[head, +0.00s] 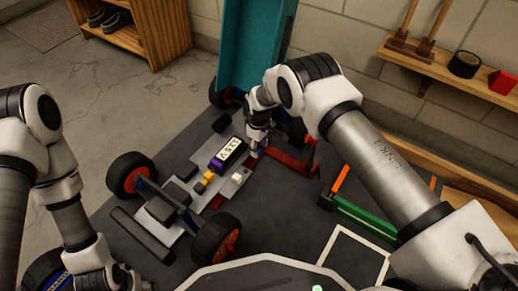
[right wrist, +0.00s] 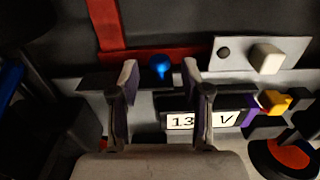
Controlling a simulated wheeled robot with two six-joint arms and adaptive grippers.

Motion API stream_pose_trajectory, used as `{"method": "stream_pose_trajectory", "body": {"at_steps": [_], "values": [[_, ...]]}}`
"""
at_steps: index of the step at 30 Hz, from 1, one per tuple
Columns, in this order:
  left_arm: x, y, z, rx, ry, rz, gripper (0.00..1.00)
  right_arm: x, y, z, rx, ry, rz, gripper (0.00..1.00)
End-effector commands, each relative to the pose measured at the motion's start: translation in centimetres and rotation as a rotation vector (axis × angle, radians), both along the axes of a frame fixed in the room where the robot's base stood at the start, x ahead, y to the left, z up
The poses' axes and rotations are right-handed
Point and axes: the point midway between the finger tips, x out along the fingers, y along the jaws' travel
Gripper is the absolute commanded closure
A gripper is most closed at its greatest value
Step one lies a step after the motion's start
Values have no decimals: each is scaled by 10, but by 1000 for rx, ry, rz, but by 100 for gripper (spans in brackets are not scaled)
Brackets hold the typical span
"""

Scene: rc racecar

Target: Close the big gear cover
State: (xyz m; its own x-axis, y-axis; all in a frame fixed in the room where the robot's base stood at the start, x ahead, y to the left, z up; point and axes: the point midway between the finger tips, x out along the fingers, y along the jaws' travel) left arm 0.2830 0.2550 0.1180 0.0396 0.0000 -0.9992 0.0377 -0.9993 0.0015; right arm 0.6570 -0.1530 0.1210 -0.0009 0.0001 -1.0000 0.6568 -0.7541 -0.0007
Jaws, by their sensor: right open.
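The RC car chassis (head: 182,232) lies on a dark mat, with its electronics exposed. I cannot clearly pick out the big gear cover; that end of the car is partly hidden by my right arm. My right gripper (head: 256,150) is low over the chassis beside the purple battery (head: 228,153). In the right wrist view, my right gripper (right wrist: 160,80) is open, with a small blue knob (right wrist: 160,67) showing between and just beyond its fingertips. The battery (right wrist: 205,120) shows below right. My left gripper (head: 112,278) is at the bottom left, its fingers unclear.
A red bar frame (head: 290,168) lies beside the chassis. A teal body shell (head: 255,45) stands upright behind. A wheel (head: 131,178) is at left and another (head: 216,240) in front. A green and orange part (head: 360,220) lies at right. A white-outlined mat area (head: 352,260) is clear.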

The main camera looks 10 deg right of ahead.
Motion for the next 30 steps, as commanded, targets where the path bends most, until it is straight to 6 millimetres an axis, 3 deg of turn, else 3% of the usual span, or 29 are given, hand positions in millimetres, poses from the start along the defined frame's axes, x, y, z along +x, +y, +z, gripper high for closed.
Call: {"method": "stream_pose_trajectory", "body": {"at_steps": [6, 12, 30], "values": [[0, 0, 0, 0, 0, 0, 48, 1, 0, 57, -1, -5, 0, 53], [0, 0, 0, 0, 0, 0, 48, 1, 0, 96, 0, -3, 0, 53], [0, 0, 2, 0, 0, 0, 48, 0, 1, 105, 1, 1, 0, 53]]}}
